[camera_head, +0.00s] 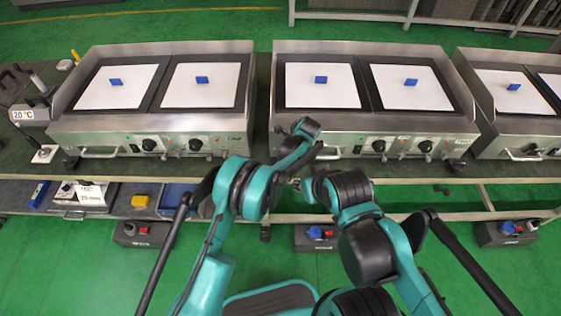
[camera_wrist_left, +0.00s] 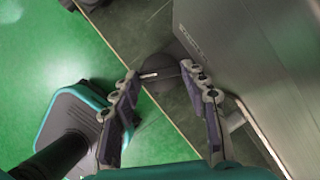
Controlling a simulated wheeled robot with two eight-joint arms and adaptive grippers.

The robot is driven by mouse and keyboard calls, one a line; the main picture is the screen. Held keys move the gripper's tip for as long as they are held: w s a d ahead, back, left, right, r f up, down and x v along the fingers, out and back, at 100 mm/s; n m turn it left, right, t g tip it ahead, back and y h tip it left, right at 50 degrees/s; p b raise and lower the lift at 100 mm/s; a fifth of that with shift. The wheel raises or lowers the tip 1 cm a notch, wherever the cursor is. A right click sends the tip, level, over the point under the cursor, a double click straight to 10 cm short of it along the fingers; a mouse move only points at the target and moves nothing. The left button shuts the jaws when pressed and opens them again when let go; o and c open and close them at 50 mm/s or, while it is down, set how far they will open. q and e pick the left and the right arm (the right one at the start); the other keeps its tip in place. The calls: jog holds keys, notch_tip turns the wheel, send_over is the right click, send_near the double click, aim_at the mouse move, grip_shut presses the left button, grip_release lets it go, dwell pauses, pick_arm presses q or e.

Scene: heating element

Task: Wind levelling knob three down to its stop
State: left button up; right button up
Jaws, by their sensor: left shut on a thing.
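The middle griddle (camera_head: 360,122) stands on the bench, its front left corner beside my left arm. In the left wrist view, a dark round knob (camera_wrist_left: 166,68) sits low by the griddle's steel front wall (camera_wrist_left: 262,55). A small pale mark shows on its left side. My left gripper (camera_wrist_left: 161,72) points down with its fingertips on either side of this knob, shut on it. In the head view the knob and left fingertips are hidden behind my arm. My right arm is folded in front of the bench, and its fingers cannot be made out.
A drawer handle (camera_wrist_left: 262,138) stands close to my left gripper's right finger. Griddles stand to the left (camera_head: 150,125) and right (camera_head: 520,130). The green floor in front is mostly clear.

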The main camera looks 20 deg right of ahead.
pick_arm(q)
jog(key=shift+w+n+g+y, duration=0.15)
jog(key=shift+n+g, duration=0.15)
jog(key=shift+n, duration=0.45)
jog(key=shift+n+g+y, duration=0.15)
jog(key=shift+n+g, duration=0.15)
jog(key=shift+n, duration=0.45)
jog(key=o, duration=1.2)
jog(key=shift+c, duration=0.2)
jog(key=shift+d+r, duration=0.1)
jog(key=v, duration=0.7)
jog(key=shift+d+r, duration=0.15)
jog(key=shift+r, duration=0.2)
